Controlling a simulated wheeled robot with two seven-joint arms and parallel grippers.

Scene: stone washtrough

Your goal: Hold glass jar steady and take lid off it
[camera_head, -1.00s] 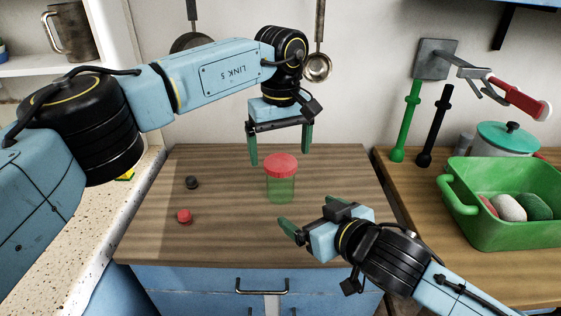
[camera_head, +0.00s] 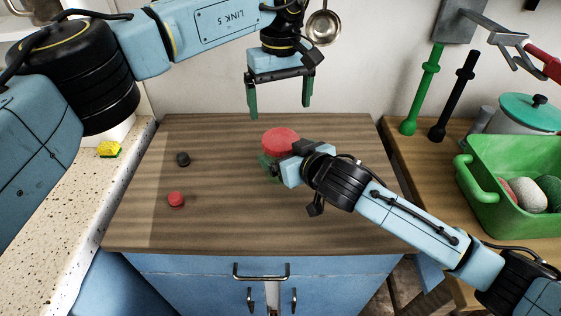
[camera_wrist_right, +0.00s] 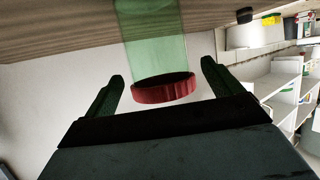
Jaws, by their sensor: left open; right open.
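The glass jar (camera_head: 265,161) is green and see-through and stands upright on the wooden worktop. Its red lid (camera_head: 280,137) is on top. My right gripper (camera_head: 273,168) is at the jar's side in the head view and hides much of its body. In the right wrist view the jar (camera_wrist_right: 152,38) and its red lid (camera_wrist_right: 165,88) lie between the two open fingers (camera_wrist_right: 161,88), with gaps on both sides. My left gripper (camera_head: 280,103) is open and empty, above and behind the lid, fingers pointing down.
A black cap (camera_head: 183,159) and a red cap (camera_head: 176,199) lie on the worktop (camera_head: 225,215) left of the jar. A yellow sponge (camera_head: 109,149) lies on the speckled counter. A green tub (camera_head: 485,195) stands at the right. The worktop's front is clear.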

